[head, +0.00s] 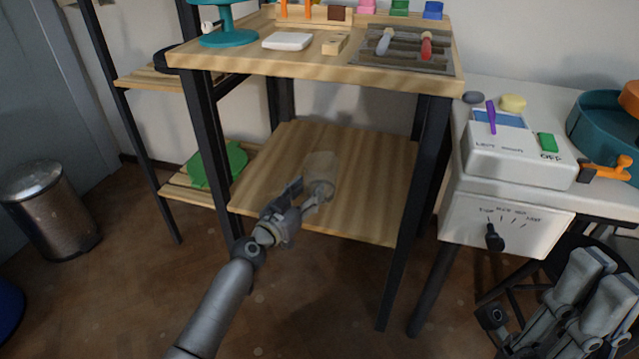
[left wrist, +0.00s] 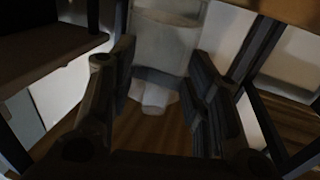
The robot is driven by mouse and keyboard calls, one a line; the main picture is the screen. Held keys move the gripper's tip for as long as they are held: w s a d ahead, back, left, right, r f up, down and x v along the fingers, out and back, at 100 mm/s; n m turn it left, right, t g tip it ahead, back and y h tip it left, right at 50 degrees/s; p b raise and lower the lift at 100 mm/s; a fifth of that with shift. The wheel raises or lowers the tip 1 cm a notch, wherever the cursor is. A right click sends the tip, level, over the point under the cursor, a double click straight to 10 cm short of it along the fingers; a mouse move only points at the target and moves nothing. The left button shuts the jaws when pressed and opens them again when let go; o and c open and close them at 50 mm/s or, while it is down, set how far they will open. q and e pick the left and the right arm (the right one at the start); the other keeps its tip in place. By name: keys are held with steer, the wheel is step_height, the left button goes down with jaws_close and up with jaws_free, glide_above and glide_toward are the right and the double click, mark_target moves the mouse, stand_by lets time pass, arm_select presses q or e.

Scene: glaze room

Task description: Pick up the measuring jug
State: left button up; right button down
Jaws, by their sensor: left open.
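The measuring jug (head: 321,166) is a pale, see-through vessel on the lower wooden shelf (head: 375,185) of the bench. My left gripper (head: 305,194) is open at the near side of the jug. In the left wrist view the jug (left wrist: 168,42) stands straight ahead, with a pale part of it (left wrist: 155,97) low between the open fingers (left wrist: 160,90). I cannot tell whether a finger touches it. My right gripper (head: 598,290) is at the lower right, away from the jug; its jaw gap is unclear.
The bench top (head: 290,62) hangs over the shelf, with black legs (head: 408,200) at its sides. A side rack at left holds a green item (head: 217,163). A white control box (head: 520,150) stands on the right table. A metal bin (head: 48,210) stands at far left.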

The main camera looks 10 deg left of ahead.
arm_select(q)
jaws_close()
steer(key=shift+r, duration=0.25)
stand_by(0.4)
